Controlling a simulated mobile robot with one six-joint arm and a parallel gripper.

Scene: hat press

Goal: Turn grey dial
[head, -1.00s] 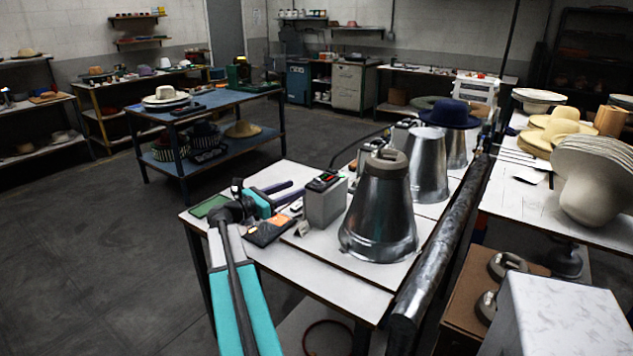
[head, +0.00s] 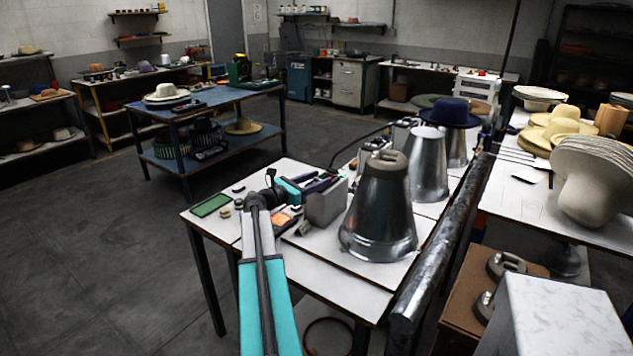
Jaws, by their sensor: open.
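A grey control box (head: 326,208) stands on the white worktable (head: 300,263), just left of the nearest metal hat cone (head: 378,215). My teal arm reaches in from the bottom of the picture. My gripper (head: 328,181), with dark fingers, is at the top of the control box, pointing right. Its fingers are spread, and I see nothing between them. They cover much of the box's top. I cannot make out the grey dial; it may be hidden behind the fingers or too small to see. Whether the fingers touch the box I cannot tell.
The cone with its grey top handle (head: 388,156) stands close to the right of my gripper. More cones stand behind it, one under a navy hat (head: 449,112). A green mat (head: 211,204) and small items lie left. A thick metal pipe (head: 440,255) runs along the table's right side.

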